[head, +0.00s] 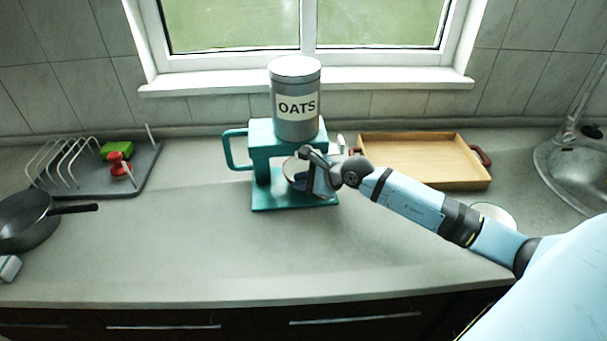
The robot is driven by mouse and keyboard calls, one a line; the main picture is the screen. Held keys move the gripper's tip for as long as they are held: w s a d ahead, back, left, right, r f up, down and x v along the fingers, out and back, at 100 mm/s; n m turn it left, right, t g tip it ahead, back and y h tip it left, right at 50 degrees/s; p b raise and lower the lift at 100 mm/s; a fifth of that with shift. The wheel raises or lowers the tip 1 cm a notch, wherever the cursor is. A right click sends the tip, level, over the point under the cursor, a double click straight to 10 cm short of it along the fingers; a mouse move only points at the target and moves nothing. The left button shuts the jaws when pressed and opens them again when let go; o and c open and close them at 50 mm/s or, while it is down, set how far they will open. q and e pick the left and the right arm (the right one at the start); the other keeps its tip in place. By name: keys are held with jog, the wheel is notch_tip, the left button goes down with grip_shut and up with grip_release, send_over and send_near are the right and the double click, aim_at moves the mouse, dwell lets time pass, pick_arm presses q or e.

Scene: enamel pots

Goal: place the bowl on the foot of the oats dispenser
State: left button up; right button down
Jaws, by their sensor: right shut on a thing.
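The oats dispenser (262,143) is a teal stand with a grey can (296,105) labelled OATS on top and a handle on its left. Its flat teal foot (268,203) lies on the counter. The bowl (289,170) is whitish with a reddish rim and sits under the dispenser's head, over the foot. My right gripper (312,168) comes from the right and is shut on the bowl's right side, hiding much of it. I cannot tell whether the bowl touches the foot. My left gripper is not in view.
A wooden tray (425,150) stands right of the dispenser. A round white dish (494,213) is partly behind my right arm. A sink (572,165) is far right. A dish rack (100,180) and black pan (28,222) are at left. The counter's front middle is clear.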

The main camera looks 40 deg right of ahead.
jog(key=shift+s+f, duration=0.1)
jog(key=c, duration=1.7)
grip_release()
jog(key=shift+s+a, duration=0.1)
jog(key=o, duration=0.5)
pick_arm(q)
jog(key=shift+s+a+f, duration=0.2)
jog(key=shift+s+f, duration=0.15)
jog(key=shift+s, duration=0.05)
pick_arm(e)
jog(key=shift+s+d+r, duration=0.2)
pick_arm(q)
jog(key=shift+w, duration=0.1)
pick_arm(e)
jog(key=v, duration=1.1)
jog(key=shift+s, duration=0.1)
